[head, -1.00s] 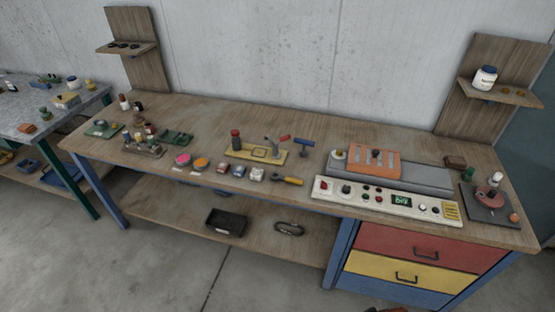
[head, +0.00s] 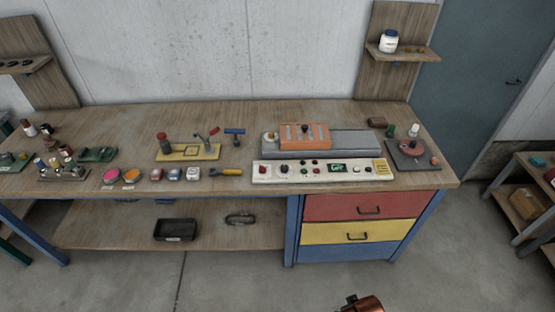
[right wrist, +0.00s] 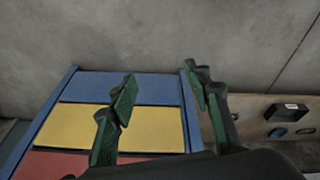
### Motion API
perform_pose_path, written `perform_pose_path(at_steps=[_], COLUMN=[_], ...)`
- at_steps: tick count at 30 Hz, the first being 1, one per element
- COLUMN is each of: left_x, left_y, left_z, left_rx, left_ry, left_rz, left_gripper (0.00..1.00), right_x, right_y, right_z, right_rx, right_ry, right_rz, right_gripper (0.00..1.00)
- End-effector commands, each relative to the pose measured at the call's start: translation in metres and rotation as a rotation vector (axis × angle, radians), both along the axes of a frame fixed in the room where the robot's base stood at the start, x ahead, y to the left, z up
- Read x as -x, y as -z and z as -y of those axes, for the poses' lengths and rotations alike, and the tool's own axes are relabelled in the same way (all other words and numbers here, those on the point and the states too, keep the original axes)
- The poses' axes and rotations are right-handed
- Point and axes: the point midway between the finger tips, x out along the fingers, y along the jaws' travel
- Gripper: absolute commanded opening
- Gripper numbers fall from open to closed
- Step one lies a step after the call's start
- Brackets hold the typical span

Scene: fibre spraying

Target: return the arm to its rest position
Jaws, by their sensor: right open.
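My right gripper (right wrist: 160,88) shows in the right wrist view. Its two green-padded fingers are spread apart with nothing between them. Behind the fingers is the drawer unit (right wrist: 125,125) with its blue, yellow and red fronts, seen upside down. The gripper looks clear of the drawers, but the exact gap cannot be told. In the head view a small copper-coloured part, which seems to be my own arm, shows at the bottom edge below the drawers. Neither gripper's fingers show in the head view, and the left arm is not seen.
The wooden workbench (head: 125,118) holds a control panel (head: 322,172), an orange-topped machine (head: 304,136), a yellow fixture (head: 188,152) and several small parts. A black bin (head: 175,230) sits on the lower shelf. A side rack (head: 535,200) stands at right. The floor in front is open.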

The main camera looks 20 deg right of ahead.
Motion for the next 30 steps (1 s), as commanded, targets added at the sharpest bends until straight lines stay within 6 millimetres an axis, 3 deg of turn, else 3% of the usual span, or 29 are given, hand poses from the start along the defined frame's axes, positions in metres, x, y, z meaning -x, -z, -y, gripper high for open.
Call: perform_pose_path(at_steps=[5, 10, 14, 18, 24, 30], left_x=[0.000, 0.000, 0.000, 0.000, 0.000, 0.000], left_y=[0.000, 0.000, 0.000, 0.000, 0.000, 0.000], left_z=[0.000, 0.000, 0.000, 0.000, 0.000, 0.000], left_rx=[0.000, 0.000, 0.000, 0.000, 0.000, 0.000], left_ry=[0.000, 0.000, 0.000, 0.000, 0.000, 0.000], left_rz=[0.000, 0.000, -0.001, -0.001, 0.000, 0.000], left_gripper=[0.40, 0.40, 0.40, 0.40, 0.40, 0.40], right_x=[0.002, 0.021, 0.050, 0.095, 0.169, 0.220], right_y=[0.065, 0.154, 0.222, 0.284, 0.346, 0.370], right_z=[-0.003, -0.009, -0.012, -0.014, -0.014, -0.012], right_rx=[-0.007, -0.016, -0.021, -0.026, -0.030, -0.032], right_ry=[-0.010, -0.028, -0.042, -0.057, -0.081, -0.095], right_rz=[-0.030, -0.067, -0.096, -0.128, -0.169, -0.190], right_gripper=[0.45, 0.45, 0.45, 0.45, 0.45, 0.45])
